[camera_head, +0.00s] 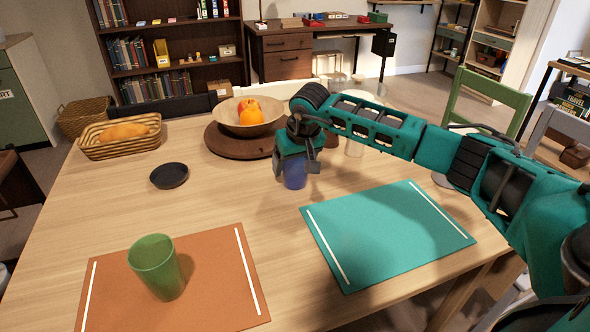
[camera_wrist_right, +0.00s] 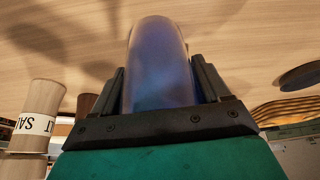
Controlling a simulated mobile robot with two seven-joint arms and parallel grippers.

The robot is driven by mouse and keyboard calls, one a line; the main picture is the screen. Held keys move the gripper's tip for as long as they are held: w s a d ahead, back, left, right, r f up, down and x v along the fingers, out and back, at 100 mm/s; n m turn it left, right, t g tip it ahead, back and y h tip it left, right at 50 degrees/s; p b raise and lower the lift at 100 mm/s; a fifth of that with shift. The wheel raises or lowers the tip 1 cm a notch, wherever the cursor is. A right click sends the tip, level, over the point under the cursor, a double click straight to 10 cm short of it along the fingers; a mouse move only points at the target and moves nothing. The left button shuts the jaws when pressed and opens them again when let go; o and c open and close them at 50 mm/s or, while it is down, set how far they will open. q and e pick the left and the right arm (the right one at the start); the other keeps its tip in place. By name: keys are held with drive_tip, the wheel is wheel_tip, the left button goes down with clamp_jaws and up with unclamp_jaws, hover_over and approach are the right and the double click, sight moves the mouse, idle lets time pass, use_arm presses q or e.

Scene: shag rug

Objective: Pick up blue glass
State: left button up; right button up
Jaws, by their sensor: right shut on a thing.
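The blue glass (camera_head: 294,175) is near the middle of the wooden table, at the end of my right arm. My right gripper (camera_head: 296,160) is shut on it from above and hides its upper part. In the right wrist view the blue glass (camera_wrist_right: 158,70) fills the space between the two fingers of my right gripper (camera_wrist_right: 160,88). I cannot tell whether its base touches the table. My left gripper is not in view.
A green glass (camera_head: 157,266) stands on an orange mat (camera_head: 215,285). A teal mat (camera_head: 385,230) lies at the right. A dark dish (camera_head: 169,175), a bread basket (camera_head: 120,137) and a fruit bowl (camera_head: 248,117) are around the glass. A salt shaker (camera_wrist_right: 38,112) shows in the wrist view.

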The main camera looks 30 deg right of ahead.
drive_tip(key=c, duration=0.4)
drive_tip(key=shift+r, duration=0.1)
